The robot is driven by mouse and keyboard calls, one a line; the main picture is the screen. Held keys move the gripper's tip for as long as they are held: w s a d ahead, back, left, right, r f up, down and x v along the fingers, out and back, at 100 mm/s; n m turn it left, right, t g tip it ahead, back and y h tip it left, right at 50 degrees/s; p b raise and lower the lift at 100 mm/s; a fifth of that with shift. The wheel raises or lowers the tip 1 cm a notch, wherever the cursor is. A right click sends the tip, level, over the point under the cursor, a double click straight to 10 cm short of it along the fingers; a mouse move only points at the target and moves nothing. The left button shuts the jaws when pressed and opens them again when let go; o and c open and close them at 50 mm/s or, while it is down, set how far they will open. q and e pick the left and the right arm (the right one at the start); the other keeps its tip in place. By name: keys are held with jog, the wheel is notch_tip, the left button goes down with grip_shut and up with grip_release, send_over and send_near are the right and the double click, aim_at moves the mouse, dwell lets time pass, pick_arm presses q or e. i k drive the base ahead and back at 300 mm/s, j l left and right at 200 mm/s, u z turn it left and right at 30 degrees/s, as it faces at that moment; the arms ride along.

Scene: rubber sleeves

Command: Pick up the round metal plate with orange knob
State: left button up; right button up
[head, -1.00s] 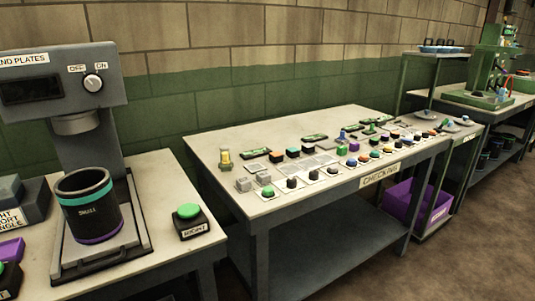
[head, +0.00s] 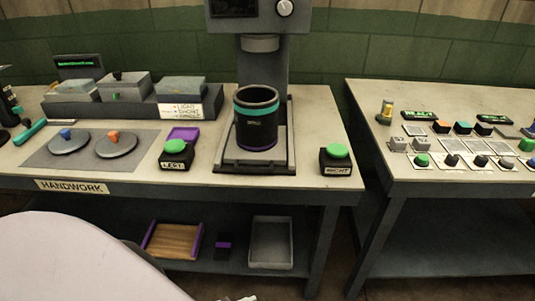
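The round metal plate with the orange knob (head: 116,147) lies on a dark grey mat (head: 48,161) on the left part of the handwork table. Its orange knob sits upright at its middle. A similar round plate with a blue knob (head: 69,145) lies on the same mat just to its left. No gripper shows at the plates. A pale rounded shape at the bottom left looks like part of my own body. Neither of my grippers can be made out in the head view.
A press (head: 263,46) with a black cup (head: 256,124) stands right of the plates. Green buttons (head: 176,147) (head: 338,152) flank it. Grey bins (head: 125,88) stand behind. A second table (head: 440,186) with small parts is at the right, past a narrow gap.

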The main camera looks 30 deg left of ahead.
aim_at(115, 143)
jog(key=u, duration=2.15)
jog(key=i+j+z, duration=0.1)
jog(key=z, duration=0.7)
jog(key=j+z, duration=0.55)
jog(key=j, duration=0.2)
jog(key=k+j+z, duration=0.1)
jog(key=j+z, duration=0.2)
jog(key=j, duration=1.25)
